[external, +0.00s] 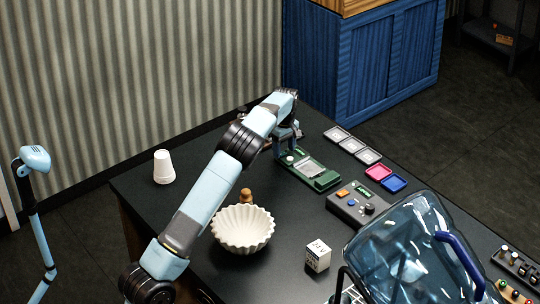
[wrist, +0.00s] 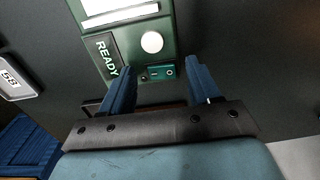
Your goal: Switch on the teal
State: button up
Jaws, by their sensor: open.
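A green device (external: 322,182) lies on the dark table below my gripper (external: 287,138). In the wrist view it has a READY label (wrist: 106,56), a round white button or lamp (wrist: 152,42) and a small teal rocker switch (wrist: 160,72) marked with a line and a circle. My gripper (wrist: 160,80) is open, and its two blue fingers stand on either side of the teal switch in the picture, with nothing between them. I cannot tell how far the fingertips are above the device. The rocker's tilt is too small to read.
A grey control box (external: 357,208), several coloured pads (external: 366,156), a white fluted bowl (external: 243,229), a white cup (external: 163,167) and a white cube (external: 317,256) stand on the table. A large clear blue jug (external: 395,255) fills the front right.

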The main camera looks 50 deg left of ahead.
aim_at(285, 154)
notch_tip(285, 154, up, 13)
dwell(0.4)
jog(key=shift+w+r, duration=0.1)
